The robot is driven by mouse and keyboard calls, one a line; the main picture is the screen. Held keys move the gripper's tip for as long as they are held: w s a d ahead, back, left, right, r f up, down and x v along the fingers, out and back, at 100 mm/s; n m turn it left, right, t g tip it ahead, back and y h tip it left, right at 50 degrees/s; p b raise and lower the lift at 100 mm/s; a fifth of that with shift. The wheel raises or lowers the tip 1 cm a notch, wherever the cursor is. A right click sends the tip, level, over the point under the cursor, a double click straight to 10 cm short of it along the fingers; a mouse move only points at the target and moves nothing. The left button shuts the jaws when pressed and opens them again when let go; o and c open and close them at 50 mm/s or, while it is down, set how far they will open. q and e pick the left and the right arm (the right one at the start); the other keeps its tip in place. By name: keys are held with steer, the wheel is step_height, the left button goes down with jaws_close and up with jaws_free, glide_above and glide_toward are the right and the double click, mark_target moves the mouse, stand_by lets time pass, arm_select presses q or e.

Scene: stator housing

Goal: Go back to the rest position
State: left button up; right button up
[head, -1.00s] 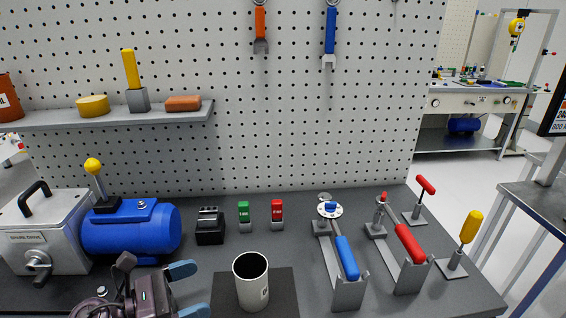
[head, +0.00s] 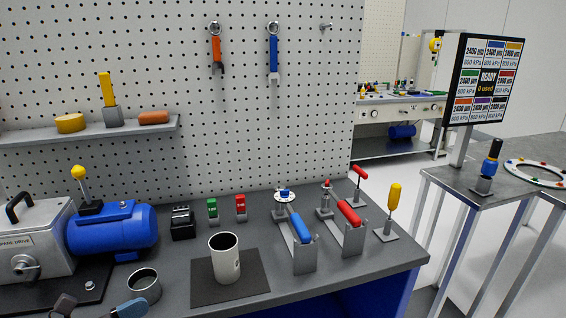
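My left gripper (head: 128,309) shows only in part at the bottom edge of the head view. One blue fingertip and a dark part of its body are visible; the rest is cut off, so its opening cannot be judged. Nothing held is seen at the visible fingertip. The fingertip is just in front of an open grey metal ring (head: 144,286) on the bench. A white cup-like cylinder (head: 225,262) stands upright on a dark mat (head: 205,290), right of the gripper and apart from it. My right gripper is not in view.
A blue motor (head: 115,231) and a grey drive box (head: 32,243) stand on the bench's left. Blue-handled (head: 301,229) and red-handled (head: 349,213) lever fixtures stand on the right. A side table (head: 535,160) with a status screen (head: 487,80) is farther right.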

arm_select(q)
steer(key=w+a+n+t+y, duration=0.4)
steer(key=n+t+y, duration=0.15)
steer(key=n, duration=1.05)
steer(key=s+a+f+n+y, duration=0.1)
steer(key=a+f+n+y, duration=0.2)
steer(key=n, duration=0.5)
steer(key=a+f+n+y, duration=0.1)
steer(key=f+n+y, duration=0.35)
steer(key=n, duration=0.25)
steer(key=s+d+f+n+g, duration=0.2)
steer(key=s+f+n+g, duration=0.1)
steer(key=s+f+n, duration=0.3)
steer(key=s+d+f+n+g+y, duration=0.1)
steer(key=s+d+f+n+g, duration=0.1)
steer(key=s+f+n, duration=0.4)
step_height(320, 180, down, 4)
steer(key=shift+s+d+r+g, duration=0.15)
steer(key=shift+s+d+g, duration=0.3)
steer(key=shift+s, duration=0.7)
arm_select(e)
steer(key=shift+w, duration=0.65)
